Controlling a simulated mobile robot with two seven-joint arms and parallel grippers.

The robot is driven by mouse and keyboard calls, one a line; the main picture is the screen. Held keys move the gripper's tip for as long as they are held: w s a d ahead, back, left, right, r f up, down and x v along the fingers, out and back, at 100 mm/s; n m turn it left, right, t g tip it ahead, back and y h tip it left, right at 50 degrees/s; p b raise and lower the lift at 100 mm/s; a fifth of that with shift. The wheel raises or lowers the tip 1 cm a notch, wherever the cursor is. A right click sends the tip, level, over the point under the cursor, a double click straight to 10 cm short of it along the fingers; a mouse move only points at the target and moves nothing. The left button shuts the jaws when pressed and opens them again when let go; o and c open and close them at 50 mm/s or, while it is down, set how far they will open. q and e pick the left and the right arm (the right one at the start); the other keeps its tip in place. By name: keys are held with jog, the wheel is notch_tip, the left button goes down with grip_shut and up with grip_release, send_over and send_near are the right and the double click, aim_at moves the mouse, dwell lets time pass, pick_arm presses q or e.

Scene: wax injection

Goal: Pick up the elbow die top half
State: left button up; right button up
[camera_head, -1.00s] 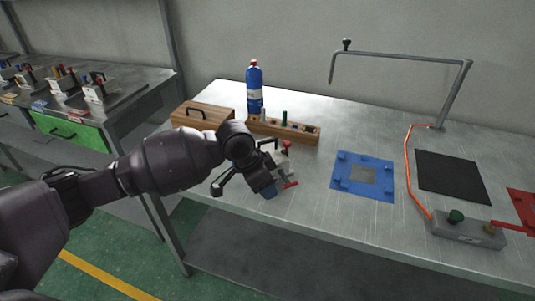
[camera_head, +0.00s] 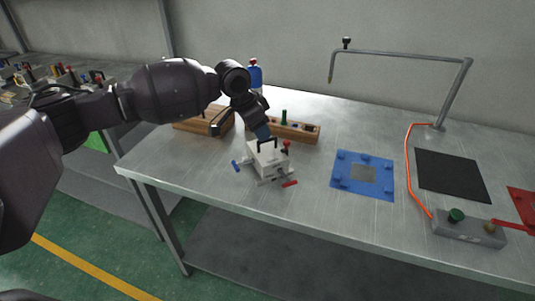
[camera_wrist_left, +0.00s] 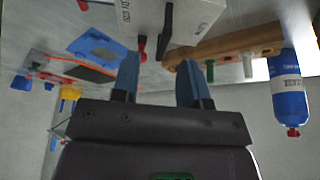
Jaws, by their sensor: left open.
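The elbow die (camera_head: 268,162) is a pale grey-white block standing on the metal table. Its top half carries a black handle (camera_head: 266,144) and there is a red knob (camera_head: 286,144) beside it. The die (camera_wrist_left: 190,14) also shows at the top of the left wrist view, upside down, with its handle hanging towards my fingers. My left gripper (camera_head: 262,131) has blue fingers, is open and empty, and points down just above the handle. In the left wrist view the open fingers (camera_wrist_left: 160,78) lie either side of the handle's line, apparently short of it. My right gripper is not in view.
A wooden rack (camera_head: 298,131), a wooden box (camera_head: 190,124) and a blue bottle (camera_head: 256,74) stand behind the die. A blue plate (camera_head: 345,182), black mat (camera_head: 450,175) and control box (camera_head: 466,232) lie to the right. The table's front edge is close to the die.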

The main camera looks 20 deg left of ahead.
aim_at(267, 141)
pick_arm(q)
jog(key=shift+w+b+x, duration=0.15)
jog(key=shift+b+x, duration=0.1)
jog(key=shift+x, duration=1.3)
jog(key=shift+w+b+x, duration=0.1)
jog(key=shift+b+x, duration=0.15)
jog(key=shift+x, duration=1.3)
jog(key=shift+r, duration=0.15)
jog(key=shift+a, duration=0.1)
grip_shut()
jog(key=shift+r, duration=0.2)
